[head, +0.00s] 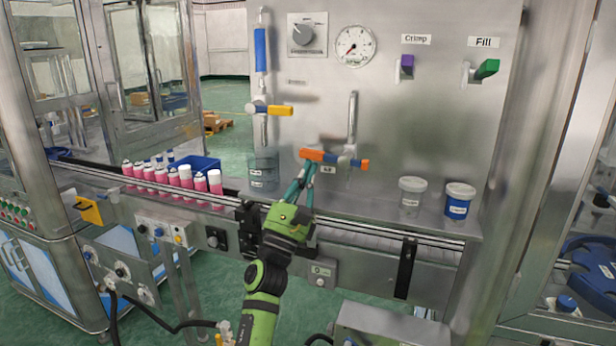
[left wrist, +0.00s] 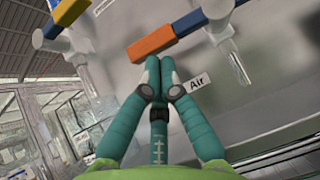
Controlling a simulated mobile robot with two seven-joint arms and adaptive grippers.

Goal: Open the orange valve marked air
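The air valve has an orange lever (head: 313,154) pointing left and a blue body, below a vertical metal pipe on the steel panel. A white label, "Air" (left wrist: 197,83), is just below it. In the left wrist view the orange lever (left wrist: 151,43) lies just past the fingertips. My left gripper (head: 307,166) has its teal fingers at the lever's underside in the head view. In the left wrist view my left gripper (left wrist: 160,66) is shut, with its fingertips together and nothing between them. I cannot tell whether they touch the lever. My right gripper is not in view.
A yellow-handled valve (head: 270,110) sits upper left of the air valve. A gauge (head: 355,46), purple crimp lever (head: 407,65) and green fill lever (head: 487,69) are above. Two tubs stand right, the blue one (head: 458,202) outermost. Pink cans (head: 187,178) line the conveyor left.

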